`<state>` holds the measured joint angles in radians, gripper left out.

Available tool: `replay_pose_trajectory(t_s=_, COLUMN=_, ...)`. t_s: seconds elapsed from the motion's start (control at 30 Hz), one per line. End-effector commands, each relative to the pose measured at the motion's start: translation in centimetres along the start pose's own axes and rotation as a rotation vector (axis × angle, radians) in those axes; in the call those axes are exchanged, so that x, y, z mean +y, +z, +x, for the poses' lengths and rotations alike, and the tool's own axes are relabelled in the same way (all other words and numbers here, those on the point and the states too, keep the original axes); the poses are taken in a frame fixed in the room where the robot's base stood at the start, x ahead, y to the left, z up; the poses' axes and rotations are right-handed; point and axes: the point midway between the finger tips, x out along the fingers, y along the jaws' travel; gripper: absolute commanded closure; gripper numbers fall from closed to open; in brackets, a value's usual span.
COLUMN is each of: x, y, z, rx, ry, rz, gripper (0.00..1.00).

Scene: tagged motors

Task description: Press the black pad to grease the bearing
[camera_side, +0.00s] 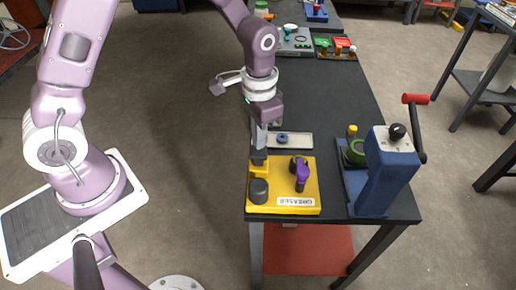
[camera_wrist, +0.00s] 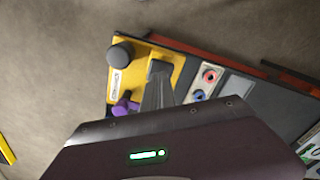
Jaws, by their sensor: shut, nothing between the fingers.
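The yellow greaser (camera_side: 283,207) sits at the near left corner of the table; it also shows in the wrist view (camera_wrist: 145,50). A round black knob-like part (camera_side: 258,190) stands at its front left and also shows in the wrist view (camera_wrist: 120,52). A purple part (camera_side: 301,173) is on its right side. My gripper (camera_side: 259,150) is shut and empty, pointing down over the greaser's back left block. A dark square piece (camera_wrist: 159,68) is at the fingertips; I cannot tell whether it is the black pad or the fingertips, nor whether they touch.
A pale tray (camera_side: 304,140) behind the greaser holds a blue ring (camera_side: 283,138); the wrist view also shows a red ring (camera_wrist: 209,76). A blue press (camera_side: 387,175) with a red-handled lever stands at the right.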

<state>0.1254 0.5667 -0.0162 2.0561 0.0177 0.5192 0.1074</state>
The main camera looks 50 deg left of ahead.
Motion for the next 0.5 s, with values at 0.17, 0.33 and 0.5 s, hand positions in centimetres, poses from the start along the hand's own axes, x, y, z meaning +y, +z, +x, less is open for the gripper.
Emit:
replay_pose_trajectory(t_s=0.17, x=0.0, y=0.0, z=0.5, rx=-0.001, ry=0.000, rz=0.000, gripper=1.00)
replay_pose_trajectory(t_s=0.33, x=0.0, y=0.0, z=1.4, rx=-0.002, ry=0.000, rz=0.000, gripper=1.00)
replay_pose_trajectory(t_s=0.5, x=0.0, y=0.0, z=2.2, rx=-0.002, ry=0.000, rz=0.000, gripper=1.00)
